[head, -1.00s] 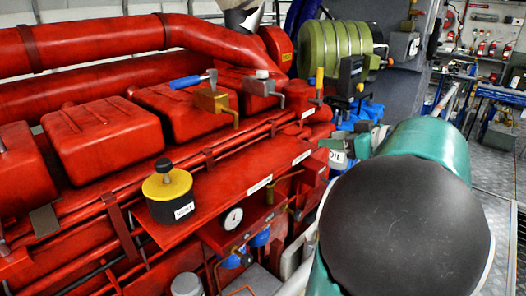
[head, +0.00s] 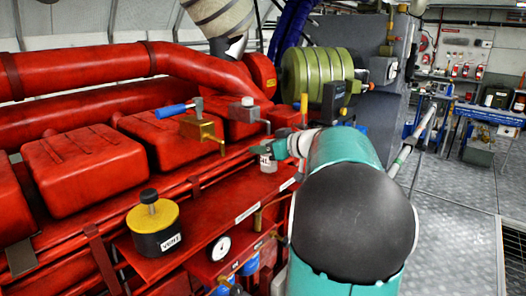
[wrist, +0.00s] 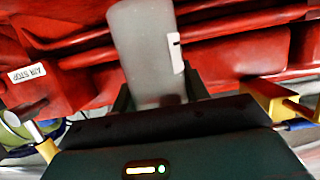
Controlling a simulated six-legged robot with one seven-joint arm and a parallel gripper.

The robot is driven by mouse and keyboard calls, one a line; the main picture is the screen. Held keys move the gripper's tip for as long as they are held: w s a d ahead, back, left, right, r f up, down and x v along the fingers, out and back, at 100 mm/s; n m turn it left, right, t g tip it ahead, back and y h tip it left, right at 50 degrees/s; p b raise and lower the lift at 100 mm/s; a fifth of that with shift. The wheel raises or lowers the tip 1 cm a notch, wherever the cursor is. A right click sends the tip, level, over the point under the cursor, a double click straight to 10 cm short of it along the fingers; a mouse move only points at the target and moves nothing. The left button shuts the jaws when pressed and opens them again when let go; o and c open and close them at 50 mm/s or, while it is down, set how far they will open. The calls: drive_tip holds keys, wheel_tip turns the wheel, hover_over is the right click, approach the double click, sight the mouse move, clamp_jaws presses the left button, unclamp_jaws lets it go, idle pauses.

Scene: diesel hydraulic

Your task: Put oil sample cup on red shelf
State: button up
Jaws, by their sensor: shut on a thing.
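The oil sample cup (head: 267,160) is a small whitish cup with a dark-lettered label, partly covered by my gripper. My gripper (head: 276,151) is shut on it and holds it above the red engine side, near the far end of the red shelf. The wrist view shows the cup (wrist: 145,50) as a pale grey cylinder between the dark fingers of my gripper (wrist: 160,92). The red shelf (head: 200,222) is a flat ledge along the engine, with its near part clear to see. I cannot tell the gap between cup and shelf.
A yellow-and-black vent canister (head: 154,228) stands on the shelf's left part. A round gauge (head: 221,248) sits below the shelf edge. A brass valve (head: 199,130) with a blue handle is behind. Bare shelf shows right of the canister.

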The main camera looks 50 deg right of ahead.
drive_tip(key=shift+w+f, duration=0.35)
drive_tip(key=shift+f, duration=0.2)
drive_tip(key=shift+s+f, duration=0.15)
drive_tip(key=shift+s, duration=0.1)
drive_tip(key=shift+w, duration=0.2)
drive_tip(key=shift+s+f, duration=0.15)
drive_tip(key=shift+f, duration=0.05)
drive_tip(key=o, duration=1)
drive_tip(key=shift+r, duration=0.25)
drive_tip(key=v, duration=1.1)
drive_tip(key=shift+s+r, duration=0.1)
drive_tip(key=shift+s, duration=0.3)
